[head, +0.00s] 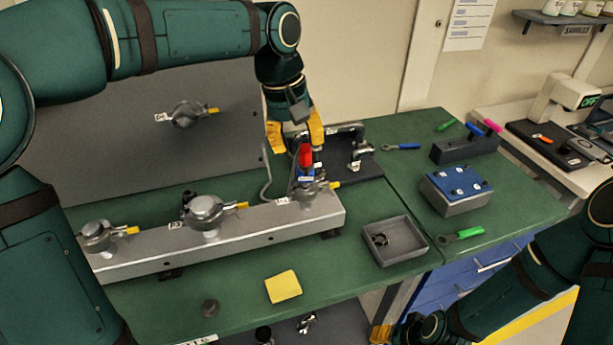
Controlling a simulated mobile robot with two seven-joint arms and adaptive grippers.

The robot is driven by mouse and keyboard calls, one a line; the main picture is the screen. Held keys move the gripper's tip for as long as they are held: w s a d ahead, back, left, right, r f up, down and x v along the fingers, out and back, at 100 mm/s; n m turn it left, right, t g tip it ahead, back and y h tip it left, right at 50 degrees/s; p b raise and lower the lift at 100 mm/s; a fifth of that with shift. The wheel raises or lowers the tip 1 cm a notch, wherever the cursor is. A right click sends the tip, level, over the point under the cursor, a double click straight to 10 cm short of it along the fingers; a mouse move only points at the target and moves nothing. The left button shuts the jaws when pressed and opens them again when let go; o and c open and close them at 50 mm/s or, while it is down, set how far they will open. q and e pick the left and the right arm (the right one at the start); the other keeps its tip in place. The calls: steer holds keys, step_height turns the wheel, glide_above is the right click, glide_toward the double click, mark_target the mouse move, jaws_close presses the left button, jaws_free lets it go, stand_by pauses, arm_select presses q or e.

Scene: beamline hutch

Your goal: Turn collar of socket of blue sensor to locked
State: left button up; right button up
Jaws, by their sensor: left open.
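The blue sensor (306,172) with a red upper part stands upright at the right end of the grey rail. Its socket (308,190) is below it, with a yellow lever (335,184) pointing right; I cannot read the collar's setting. My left gripper (297,138) points down with its yellow fingertips apart, just above and behind the red part. I cannot tell whether a finger touches it. My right gripper (381,332) is at the bottom edge, with one yellow fingertip showing; its opening is unclear.
The grey rail (262,226) carries two more round fittings (206,207) (97,235) with yellow levers.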

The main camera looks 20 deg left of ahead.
mark_target(306, 172)
arm_select(q)
steer(key=f, duration=0.3)
steer(key=d+f+b, duration=0.1)
steer(key=f, duration=0.1)
steer(key=w+f, duration=0.1)
steer(key=f, duration=0.2)
steer(key=shift+d+f, duration=0.2)
steer(key=shift+f, duration=0.1)
jaws_close()
